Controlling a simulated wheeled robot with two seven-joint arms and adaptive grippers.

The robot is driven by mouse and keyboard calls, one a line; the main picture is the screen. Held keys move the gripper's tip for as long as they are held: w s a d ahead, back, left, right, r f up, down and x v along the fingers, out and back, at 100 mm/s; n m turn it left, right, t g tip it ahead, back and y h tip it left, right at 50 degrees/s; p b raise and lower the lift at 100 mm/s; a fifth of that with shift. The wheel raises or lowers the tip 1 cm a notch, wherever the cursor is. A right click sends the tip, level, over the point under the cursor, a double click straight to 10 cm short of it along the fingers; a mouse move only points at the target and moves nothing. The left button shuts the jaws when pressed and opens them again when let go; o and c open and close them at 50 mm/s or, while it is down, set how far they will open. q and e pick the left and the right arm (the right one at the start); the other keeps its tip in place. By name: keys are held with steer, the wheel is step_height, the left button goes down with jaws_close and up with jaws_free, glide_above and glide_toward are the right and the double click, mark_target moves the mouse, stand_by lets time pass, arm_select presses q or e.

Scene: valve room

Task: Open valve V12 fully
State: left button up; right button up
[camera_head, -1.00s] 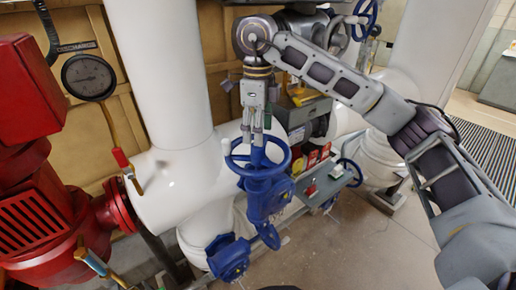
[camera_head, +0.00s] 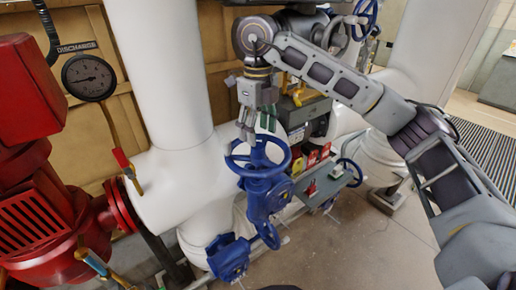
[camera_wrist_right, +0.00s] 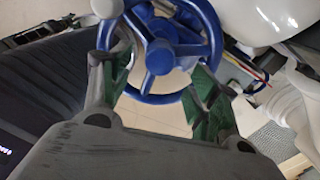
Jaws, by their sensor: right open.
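A blue valve handwheel (camera_head: 262,172) sits on top of a blue valve body (camera_head: 266,199) in front of the white pipe. No V12 label is readable. My right gripper (camera_head: 247,136) points down just above the wheel's far left rim. In the right wrist view, the wheel hub (camera_wrist_right: 160,57) and spokes show between and beyond the two green-padded fingers of my right gripper (camera_wrist_right: 160,75). The fingers are spread apart. I cannot tell whether they touch the rim. My left gripper is not in view.
A red pump (camera_head: 38,215) and a discharge gauge (camera_head: 89,77) stand at the left. A large white pipe (camera_head: 160,70) rises behind the valve. A grey bench (camera_head: 325,187) with red items and a smaller blue wheel (camera_head: 351,172) are at its right. Floor is clear at lower right.

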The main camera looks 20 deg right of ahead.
steer(key=shift+m, duration=1.6)
steer(key=shift+m, duration=0.4)
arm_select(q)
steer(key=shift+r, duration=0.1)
arm_select(e)
steer(key=shift+m, duration=0.8)
steer(key=shift+f, duration=0.15)
